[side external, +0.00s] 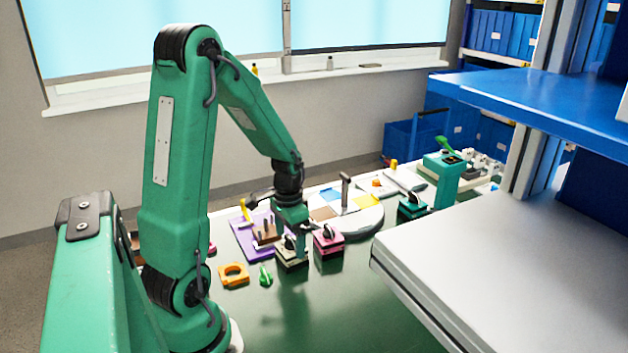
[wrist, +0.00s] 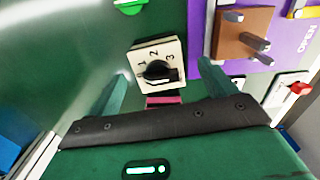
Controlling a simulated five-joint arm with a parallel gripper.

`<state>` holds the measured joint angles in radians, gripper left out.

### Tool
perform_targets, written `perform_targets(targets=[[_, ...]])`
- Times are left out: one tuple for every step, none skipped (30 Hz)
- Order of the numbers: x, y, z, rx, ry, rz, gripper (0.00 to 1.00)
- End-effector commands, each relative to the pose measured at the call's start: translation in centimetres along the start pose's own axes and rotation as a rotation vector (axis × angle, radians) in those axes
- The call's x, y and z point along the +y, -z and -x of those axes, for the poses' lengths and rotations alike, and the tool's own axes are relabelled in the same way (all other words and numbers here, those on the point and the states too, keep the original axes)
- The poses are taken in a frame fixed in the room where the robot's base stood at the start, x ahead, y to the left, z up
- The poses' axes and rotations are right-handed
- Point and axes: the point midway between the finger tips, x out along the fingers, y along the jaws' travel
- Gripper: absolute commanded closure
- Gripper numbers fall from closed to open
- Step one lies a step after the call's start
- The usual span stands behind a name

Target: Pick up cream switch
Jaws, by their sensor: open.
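The cream switch (wrist: 157,65) is a square plate with a black rotary knob and the marks 1, 2 and 3, on the green table in the wrist view. In the side external view, the cream switch (side external: 291,258) is partly hidden by my gripper. My gripper (side external: 290,238) is low over it, pointing down. In the wrist view, the two green fingers of my gripper (wrist: 162,90) are spread, one on each side of the switch. They look apart from it, and I cannot tell their exact height.
A pink switch (side external: 328,242) stands close to the right. An orange ring-shaped part (side external: 233,274) and a small green part (side external: 265,275) lie to the left. A purple board (side external: 243,240) with a brown block (wrist: 240,33) is behind. The front table is clear.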

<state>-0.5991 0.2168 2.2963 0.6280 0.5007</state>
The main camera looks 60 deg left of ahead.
Motion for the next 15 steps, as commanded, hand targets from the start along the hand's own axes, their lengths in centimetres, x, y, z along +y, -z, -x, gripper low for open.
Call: perform_targets(targets=[[0.1, 0.0, -0.6, -0.003, -0.002, -0.001, 0.16], [0.1, 0.0, -0.9, -0.004, -0.002, -0.001, 0.16], [0.2, 0.1, -1.3, -0.004, -0.002, -0.001, 0.16], [0.2, 0.1, -1.6, -0.004, -0.002, -0.001, 0.16], [0.3, 0.1, -1.9, -0.004, -0.002, -0.001, 0.16], [0.3, 0.1, -2.3, -0.003, -0.002, 0.000, 0.16], [0.3, 0.1, -2.6, -0.004, -0.002, 0.000, 0.16], [0.3, 0.1, -2.8, -0.004, -0.002, 0.000, 0.16], [0.2, 0.1, -3.1, -0.003, -0.002, 0.000, 0.16], [0.2, 0.1, -3.3, -0.002, -0.001, 0.000, 0.16], [0.2, 0.1, -3.5, -0.003, -0.002, 0.000, 0.16], [0.2, 0.1, -3.7, -0.003, -0.002, 0.000, 0.16], [0.2, 0.1, -3.8, -0.002, -0.001, 0.000, 0.16], [0.2, 0.1, -3.8, -0.002, -0.001, 0.000, 0.16], [0.2, 0.1, -3.9, -0.001, 0.000, 0.000, 0.16]])
